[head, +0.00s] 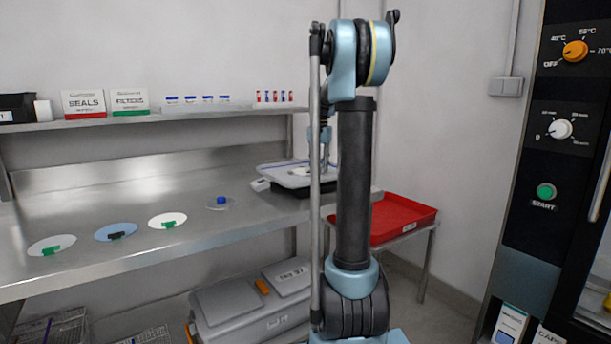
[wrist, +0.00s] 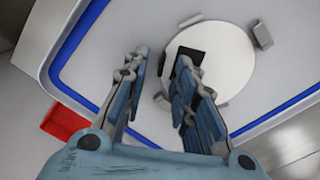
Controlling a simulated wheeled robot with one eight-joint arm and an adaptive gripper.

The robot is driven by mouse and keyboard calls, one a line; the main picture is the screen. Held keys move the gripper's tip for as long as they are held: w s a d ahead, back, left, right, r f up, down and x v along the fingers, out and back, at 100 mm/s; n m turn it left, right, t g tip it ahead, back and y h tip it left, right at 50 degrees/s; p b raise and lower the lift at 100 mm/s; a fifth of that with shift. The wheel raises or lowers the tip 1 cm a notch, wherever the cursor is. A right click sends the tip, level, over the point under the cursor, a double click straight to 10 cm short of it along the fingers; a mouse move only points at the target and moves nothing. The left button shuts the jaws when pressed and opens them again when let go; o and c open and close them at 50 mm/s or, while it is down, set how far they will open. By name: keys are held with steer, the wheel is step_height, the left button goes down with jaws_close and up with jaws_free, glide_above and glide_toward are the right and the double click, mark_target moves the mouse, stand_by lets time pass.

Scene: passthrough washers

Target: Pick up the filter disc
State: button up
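A white disc (wrist: 228,58) with a black tab (wrist: 188,60) lies in a pale tray with a blue band (wrist: 68,42) in the wrist view. I take it to be the filter disc. My gripper (wrist: 162,64) is open above it at its left edge. The right finger is close to the tab and covers part of it; I cannot tell whether they touch. Nothing shows between the fingers. In the head view the tray (head: 280,178) stands at the bench's right end, and my arm hides much of it and the gripper.
Other discs lie on the steel bench (head: 150,235): white (head: 45,250), blue (head: 106,236) and white (head: 160,222), with tabs. Small grey posts (wrist: 262,35) stand around the tray's disc. A shelf (head: 190,111) runs above. A red tray (head: 410,212) is at the right.

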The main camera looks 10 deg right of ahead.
jaws_close()
stand_by(0.4)
step_height(320, 180, up, 10)
stand_by(0.5)
